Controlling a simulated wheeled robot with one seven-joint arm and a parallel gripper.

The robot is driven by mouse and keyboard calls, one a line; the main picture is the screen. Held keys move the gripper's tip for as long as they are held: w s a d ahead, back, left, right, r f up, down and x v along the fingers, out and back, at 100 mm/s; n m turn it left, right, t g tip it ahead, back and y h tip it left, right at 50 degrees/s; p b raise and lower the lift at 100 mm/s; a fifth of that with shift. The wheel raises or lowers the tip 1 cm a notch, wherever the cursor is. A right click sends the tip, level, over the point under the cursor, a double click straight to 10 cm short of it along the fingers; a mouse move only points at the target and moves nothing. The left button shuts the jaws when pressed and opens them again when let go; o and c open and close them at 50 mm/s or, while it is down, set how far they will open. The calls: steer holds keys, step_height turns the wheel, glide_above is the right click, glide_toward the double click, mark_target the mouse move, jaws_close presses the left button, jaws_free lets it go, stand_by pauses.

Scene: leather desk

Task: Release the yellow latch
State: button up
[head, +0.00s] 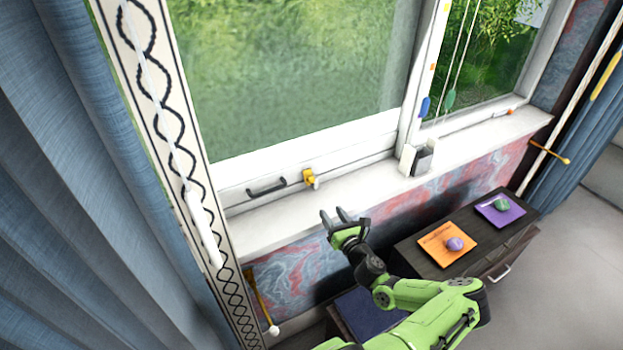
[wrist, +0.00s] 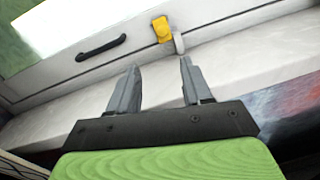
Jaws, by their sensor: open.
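The yellow latch (head: 310,178) sits on the lower rail of the white window frame, just right of a dark handle (head: 266,188). In the wrist view the yellow latch (wrist: 161,29) is at the top middle, with a pale lever piece below it. My gripper (head: 338,214) is open and empty, in front of the sill and below the latch, apart from it. In the wrist view my gripper's two grey fingers (wrist: 158,72) point up toward the frame, with the latch beyond the gap between them. The dark handle (wrist: 101,47) shows left of the fingers.
A pale sill (head: 360,192) runs below the window. White and grey containers (head: 416,160) stand on it to the right. A dark cabinet (head: 405,250) at lower right holds an orange mat (head: 436,256) and a purple mat (head: 486,212). Blue curtains (head: 60,180) hang at left.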

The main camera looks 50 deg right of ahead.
mark_target(313, 182)
steer(key=x, duration=1.5)
steer(key=shift+d, duration=0.35)
steer(key=shift+r, duration=0.1)
jaws_close()
steer(key=shift+r, duration=0.1)
